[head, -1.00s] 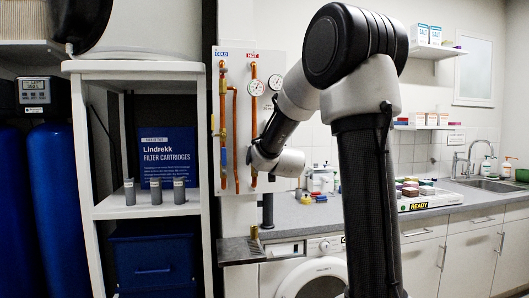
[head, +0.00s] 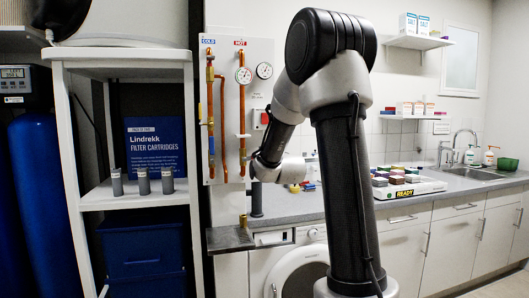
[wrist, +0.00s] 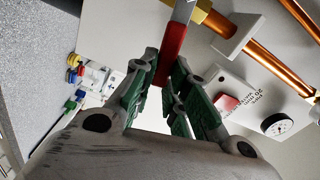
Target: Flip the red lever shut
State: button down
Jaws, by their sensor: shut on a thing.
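The red lever (wrist: 172,55) is a flat grey metal handle with a red sleeve, joined to a brass valve fitting (wrist: 203,14) on a copper pipe. In the wrist view my gripper (wrist: 168,78) has its green-padded fingers on both sides of the red sleeve and is shut on it. In the head view my gripper (head: 256,170) is at the lower part of the hot pipe (head: 242,115) on the wall panel (head: 226,60). There the lever is hidden by my gripper and wrist.
A red switch (head: 264,117) and gauges (head: 264,71) sit on the panel right of the hot pipe. The cold pipe (head: 210,110) is to its left. A shelf unit (head: 130,197) with grey cartridges stands left. A counter (head: 300,204) with a washing machine (head: 297,270) lies below.

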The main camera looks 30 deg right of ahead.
jog(key=shift+d+f+m, duration=0.1)
jog(key=shift+f+m, duration=0.7)
jog(key=shift+m, duration=0.4)
jog(key=c, duration=1.4)
grip_release()
jog(key=shift+s, duration=0.15)
jog(key=v, duration=1.2)
